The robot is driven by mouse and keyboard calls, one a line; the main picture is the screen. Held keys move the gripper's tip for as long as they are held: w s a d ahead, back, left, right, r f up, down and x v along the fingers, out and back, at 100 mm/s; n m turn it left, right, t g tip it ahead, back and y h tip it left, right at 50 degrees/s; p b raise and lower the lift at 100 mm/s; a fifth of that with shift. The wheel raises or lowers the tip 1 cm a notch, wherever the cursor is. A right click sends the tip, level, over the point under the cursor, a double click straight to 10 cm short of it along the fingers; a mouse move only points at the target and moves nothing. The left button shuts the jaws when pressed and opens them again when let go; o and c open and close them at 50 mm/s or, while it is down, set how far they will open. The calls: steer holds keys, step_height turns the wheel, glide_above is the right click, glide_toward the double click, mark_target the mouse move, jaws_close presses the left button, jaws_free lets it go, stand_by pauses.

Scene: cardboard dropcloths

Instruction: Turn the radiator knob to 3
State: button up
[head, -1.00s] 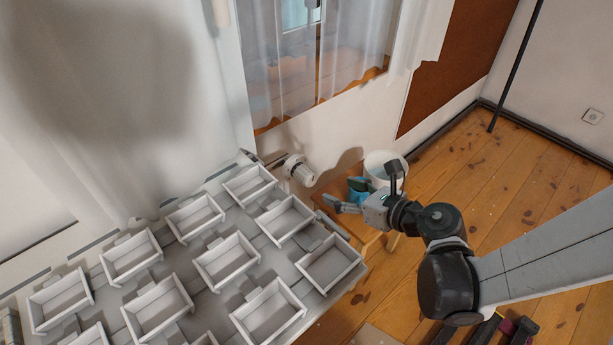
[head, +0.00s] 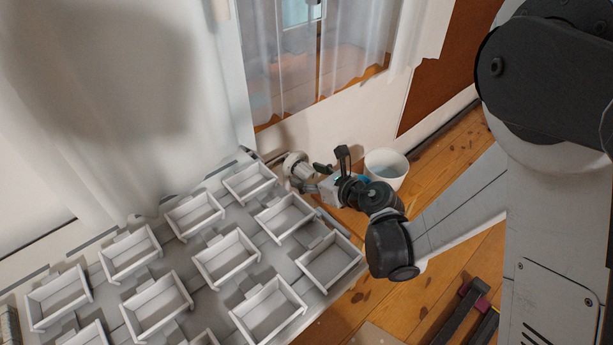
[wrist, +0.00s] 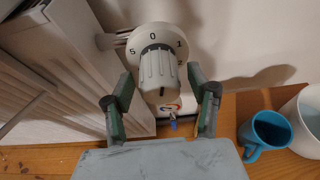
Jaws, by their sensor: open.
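The radiator knob (wrist: 157,76) is a grey ribbed grip on a white dial collar (wrist: 140,39). The collar shows 0 at the top, 5 to the left and 1 to the right; a 3 is not visible. In the head view the white knob (head: 296,163) is at the radiator's far right corner. My gripper (wrist: 161,84) is open, with one finger on each side of the knob's grip and small gaps visible. In the head view my gripper (head: 309,179) is right beside the knob, partly overlapping it.
A blue mug (wrist: 268,133) and a white bucket (head: 386,169) stand to the right of the gripper. The wall and sheer curtain (head: 320,60) are behind the knob.

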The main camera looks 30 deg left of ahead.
steer(key=shift+a+f, duration=0.2)
steer(key=shift+a, duration=0.15)
steer(key=c, duration=1.1)
steer(key=shift+c, duration=0.2)
steer(key=shift+w, duration=0.1)
